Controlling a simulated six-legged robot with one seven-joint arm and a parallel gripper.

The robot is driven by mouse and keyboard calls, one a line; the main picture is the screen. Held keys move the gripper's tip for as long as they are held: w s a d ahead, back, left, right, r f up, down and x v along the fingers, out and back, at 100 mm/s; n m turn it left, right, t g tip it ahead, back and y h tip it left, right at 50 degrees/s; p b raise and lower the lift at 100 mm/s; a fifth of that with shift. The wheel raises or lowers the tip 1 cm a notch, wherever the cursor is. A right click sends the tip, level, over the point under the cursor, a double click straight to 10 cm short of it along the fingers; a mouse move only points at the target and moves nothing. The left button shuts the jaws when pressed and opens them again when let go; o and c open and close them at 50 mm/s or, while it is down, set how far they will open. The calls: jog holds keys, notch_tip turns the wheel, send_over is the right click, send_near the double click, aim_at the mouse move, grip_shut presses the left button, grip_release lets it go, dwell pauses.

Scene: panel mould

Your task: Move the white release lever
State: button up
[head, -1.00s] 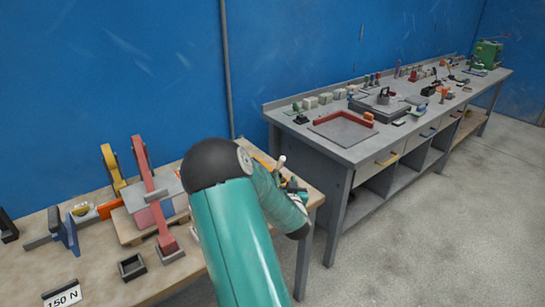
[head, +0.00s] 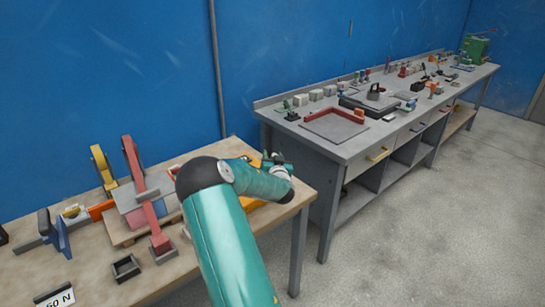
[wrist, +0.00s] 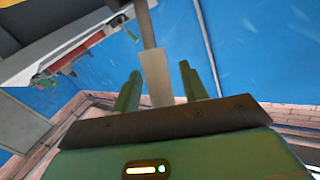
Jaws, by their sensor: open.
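In the wrist view a pale, whitish handle on a grey shaft, apparently the white release lever (wrist: 155,75), stands between the two green fingers of my gripper (wrist: 160,82). The fingers are open, one on each side, and I see gaps beside the handle. Its lower end is hidden behind the gripper's dark front edge. In the head view my gripper (head: 277,164) is over the right end of the near wooden bench (head: 80,262). My own arm hides much of that spot, and I cannot make out the lever there.
On the near bench stand a red clamp arm (head: 142,185), a yellow bracket (head: 101,165), a blue block (head: 62,235) and a small black open box (head: 126,268). A yellow-orange part lies beside my arm. A grey workbench (head: 345,150) with many small parts stands behind right.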

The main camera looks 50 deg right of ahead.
jog(key=shift+w+d, duration=0.15)
jog(key=shift+w, duration=0.05)
jog(key=shift+c, duration=0.4)
grip_shut()
